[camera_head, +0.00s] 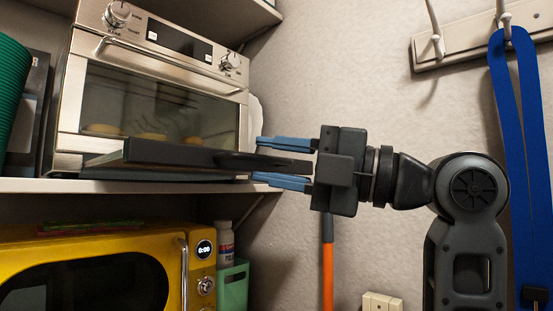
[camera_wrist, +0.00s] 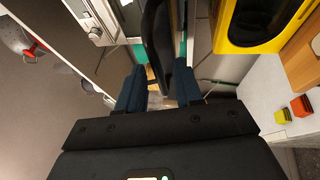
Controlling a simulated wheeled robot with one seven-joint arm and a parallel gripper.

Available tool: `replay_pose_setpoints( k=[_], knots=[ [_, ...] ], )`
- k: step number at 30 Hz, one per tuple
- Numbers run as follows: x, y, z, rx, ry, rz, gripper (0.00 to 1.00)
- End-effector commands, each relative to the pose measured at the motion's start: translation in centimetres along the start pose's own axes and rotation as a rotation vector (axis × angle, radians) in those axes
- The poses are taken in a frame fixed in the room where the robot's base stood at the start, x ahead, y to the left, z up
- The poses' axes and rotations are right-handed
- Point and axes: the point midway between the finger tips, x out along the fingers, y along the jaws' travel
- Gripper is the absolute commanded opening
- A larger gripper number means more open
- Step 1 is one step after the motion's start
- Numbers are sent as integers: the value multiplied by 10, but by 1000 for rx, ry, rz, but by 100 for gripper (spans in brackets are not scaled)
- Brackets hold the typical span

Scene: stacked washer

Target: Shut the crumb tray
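The crumb tray (camera_head: 170,155) is a flat dark tray that sticks out from the bottom of the silver toaster oven (camera_head: 155,90). Its dark handle (camera_head: 265,162) reaches right toward my gripper (camera_head: 262,161). The gripper's two blue fingers are spread, one above and one below the handle, with gaps visible on both sides. In the wrist view the dark tray part (camera_wrist: 157,40) runs between the fingers of my gripper (camera_wrist: 159,80). I cannot tell whether either finger touches it. The back of the tray is hidden inside the oven.
The oven stands on a white shelf (camera_head: 120,186). A yellow microwave (camera_head: 100,265) is below, with a bottle (camera_head: 225,240) and a green container (camera_head: 232,285) beside it. Blue straps (camera_head: 515,130) hang from a hook rack (camera_head: 470,42) at right. Bare wall lies between.

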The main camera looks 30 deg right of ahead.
Motion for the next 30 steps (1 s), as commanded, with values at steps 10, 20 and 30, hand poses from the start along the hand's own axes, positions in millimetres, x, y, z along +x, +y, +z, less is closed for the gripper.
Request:
replay_pose_setpoints(
  k=[10, 20, 30],
  knots=[
    [0, 0, 0, 1, 0, 0, 5],
    [0, 0, 0, 1, 0, -1, 0],
    [0, -1, 0, 1, 0, -2, 0]
  ],
)
